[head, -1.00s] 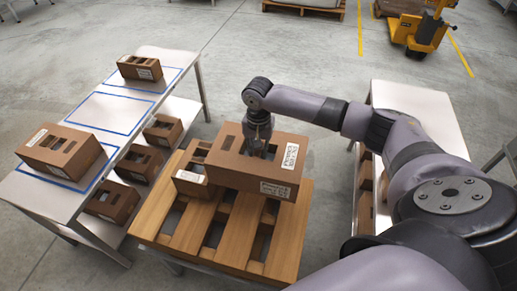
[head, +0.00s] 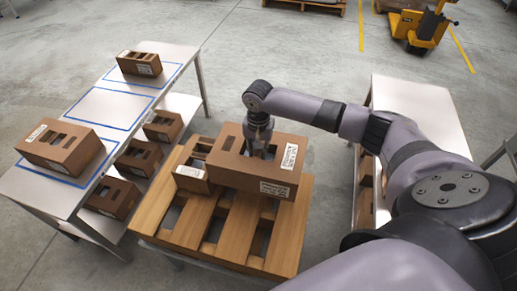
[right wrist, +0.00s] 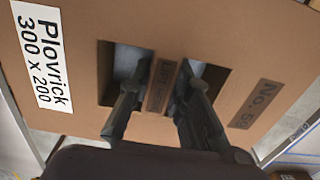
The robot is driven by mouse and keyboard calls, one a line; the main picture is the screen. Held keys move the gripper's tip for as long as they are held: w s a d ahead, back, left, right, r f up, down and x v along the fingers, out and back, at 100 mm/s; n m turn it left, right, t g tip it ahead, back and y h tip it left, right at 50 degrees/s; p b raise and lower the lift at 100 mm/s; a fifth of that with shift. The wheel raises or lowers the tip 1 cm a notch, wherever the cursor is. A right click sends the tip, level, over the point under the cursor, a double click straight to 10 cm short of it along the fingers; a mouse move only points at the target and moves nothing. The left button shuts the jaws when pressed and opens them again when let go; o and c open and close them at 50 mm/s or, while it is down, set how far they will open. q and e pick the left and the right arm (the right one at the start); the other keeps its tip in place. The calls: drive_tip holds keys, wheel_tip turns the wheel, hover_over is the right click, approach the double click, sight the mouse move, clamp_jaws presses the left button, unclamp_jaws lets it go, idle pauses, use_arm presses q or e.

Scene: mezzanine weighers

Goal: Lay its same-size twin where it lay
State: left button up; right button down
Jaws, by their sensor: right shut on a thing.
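A large brown carton (head: 236,170) with white labels is at the wooden pallet stand (head: 166,222). My right gripper (head: 260,154) is shut on the strip between the two slots in its top. In the right wrist view the carton (right wrist: 225,28) reads "Plovrick 300 x 200", and the fingers (right wrist: 160,100) reach into the slots. I cannot tell whether the carton rests on the slats or hangs just above them. A smaller carton (head: 191,184) stands close to its left. On the left table (head: 40,190), a large carton (head: 50,152) lies in the near blue outline. My left gripper is not in view.
A small carton (head: 140,66) sits in the table's far blue outline; the middle outline (head: 113,108) is empty. Several cartons (head: 138,158) stand on the shelf below. A right-hand table (head: 425,105) has a bare top. A yellow pallet truck (head: 427,28) stands behind.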

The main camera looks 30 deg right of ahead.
drive_tip(key=shift+f+b, duration=1.75)
drive_tip(key=shift+f, duration=3.25)
drive_tip(key=shift+f, duration=0.2)
drive_tip(key=c, duration=1.4)
unclamp_jaws()
drive_tip(key=shift+f, duration=0.1)
wheel_tip(320, 180, up, 12)
drive_tip(key=shift+r, duration=0.1)
